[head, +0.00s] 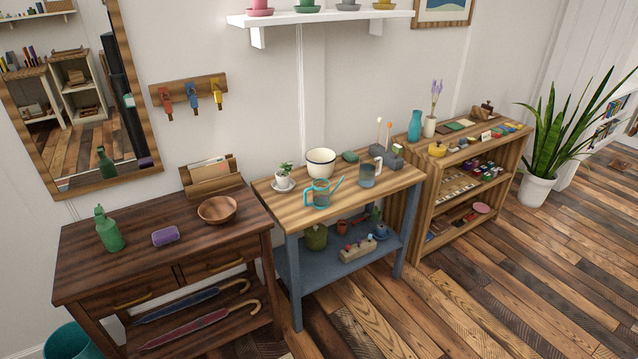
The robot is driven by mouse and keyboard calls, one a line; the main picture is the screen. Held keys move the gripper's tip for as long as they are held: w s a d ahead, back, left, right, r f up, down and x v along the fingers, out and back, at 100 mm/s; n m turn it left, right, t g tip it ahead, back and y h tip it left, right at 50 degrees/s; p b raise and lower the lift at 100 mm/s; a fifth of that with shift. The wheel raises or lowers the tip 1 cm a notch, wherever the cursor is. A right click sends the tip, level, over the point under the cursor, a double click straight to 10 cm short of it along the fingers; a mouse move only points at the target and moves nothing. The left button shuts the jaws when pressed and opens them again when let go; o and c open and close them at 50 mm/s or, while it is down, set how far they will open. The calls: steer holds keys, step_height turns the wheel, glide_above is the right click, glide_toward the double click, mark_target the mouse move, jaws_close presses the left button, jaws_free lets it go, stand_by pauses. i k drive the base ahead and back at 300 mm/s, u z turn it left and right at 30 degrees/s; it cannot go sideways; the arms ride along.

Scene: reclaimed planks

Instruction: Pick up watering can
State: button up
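A small watering can (321,194) with a teal handle and a long teal spout stands upright near the front edge of the wooden-topped table (400,183). Its spout points up and to the right. A white bowl with a dark rim (321,162) is just behind it. A grey mug-like vessel with a handle (369,174) stands to its right. My gripper does not show in the head view.
A small potted plant on a saucer (283,186) stands left of the can. A dark console (130,255) with a green bottle (108,230) and wooden bowl (217,209) adjoins at left. A shelf unit (425,205) stands right. The plank floor (480,290) in front is clear.

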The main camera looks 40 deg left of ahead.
mark_target(321, 194)
steer(key=u, duration=0.4)
steer(key=i, duration=1)
steer(key=u, duration=1.6)
steer(key=i, duration=1)
steer(key=u, duration=1.2)
steer(key=i, duration=0.55)
steer(key=u, duration=0.15)
